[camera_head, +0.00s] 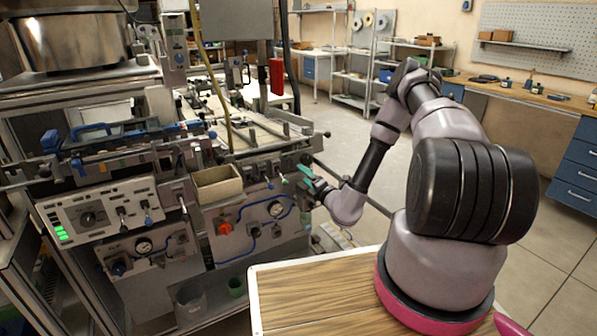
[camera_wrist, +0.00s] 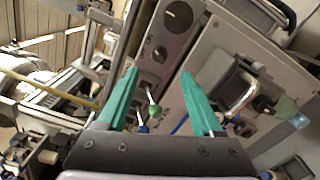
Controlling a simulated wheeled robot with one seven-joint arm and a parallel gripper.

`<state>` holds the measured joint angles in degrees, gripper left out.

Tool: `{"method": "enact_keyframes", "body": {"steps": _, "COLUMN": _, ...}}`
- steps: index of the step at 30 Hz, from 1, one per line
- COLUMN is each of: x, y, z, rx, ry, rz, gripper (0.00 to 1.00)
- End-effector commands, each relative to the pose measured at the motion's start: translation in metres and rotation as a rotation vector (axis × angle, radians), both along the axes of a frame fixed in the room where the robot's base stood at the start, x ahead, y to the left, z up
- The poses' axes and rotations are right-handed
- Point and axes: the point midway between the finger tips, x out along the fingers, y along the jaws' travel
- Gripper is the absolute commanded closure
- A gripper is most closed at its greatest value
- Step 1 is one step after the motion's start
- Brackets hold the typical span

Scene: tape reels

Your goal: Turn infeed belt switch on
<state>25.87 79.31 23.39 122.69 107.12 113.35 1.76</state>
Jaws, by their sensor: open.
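My gripper (camera_head: 306,177) is at the right end of the machine front in the head view, beside the small fittings there. In the wrist view my gripper (camera_wrist: 160,74) has its two green fingers spread apart with nothing held. A small lever switch with a green tip (camera_wrist: 154,109) shows between the fingers, and a blue-tipped lever (camera_wrist: 142,128) is just below it. Both are on a grey panel (camera_wrist: 174,52). No label is readable, so I cannot tell which one is the infeed belt switch. My arm and gripper hide part of the machine's right end in the head view.
A control panel (camera_head: 70,213) with a knob, levers and green lights is at the machine's left. A lower panel has a red knob (camera_head: 225,228) and gauge. A beige bin (camera_head: 217,188) sits above it. A wooden top (camera_head: 315,290) is in front. Floor at right is clear.

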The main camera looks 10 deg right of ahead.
Motion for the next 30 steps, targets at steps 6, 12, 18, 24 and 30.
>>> {"method": "enact_keyframes", "body": {"steps": 6, "x": -0.023, "y": -0.008, "z": 0.0, "rx": 0.0, "ry": 0.001, "rz": -0.001, "gripper": 0.32}}
{"method": "enact_keyframes", "body": {"steps": 12, "x": -0.026, "y": -0.009, "z": 0.0, "rx": -0.002, "ry": -0.002, "rz": 0.0, "gripper": 0.32}}
{"method": "enact_keyframes", "body": {"steps": 18, "x": -0.025, "y": -0.007, "z": 0.003, "rx": -0.005, "ry": -0.008, "rz": 0.007, "gripper": 0.32}}
{"method": "enact_keyframes", "body": {"steps": 24, "x": -0.017, "y": 0.016, "z": 0.063, "rx": -0.092, "ry": -0.139, "rz": 0.176, "gripper": 0.32}}
{"method": "enact_keyframes", "body": {"steps": 30, "x": -0.036, "y": 0.065, "z": 0.161, "rx": -0.299, "ry": -0.381, "rz": 0.504, "gripper": 0.32}}
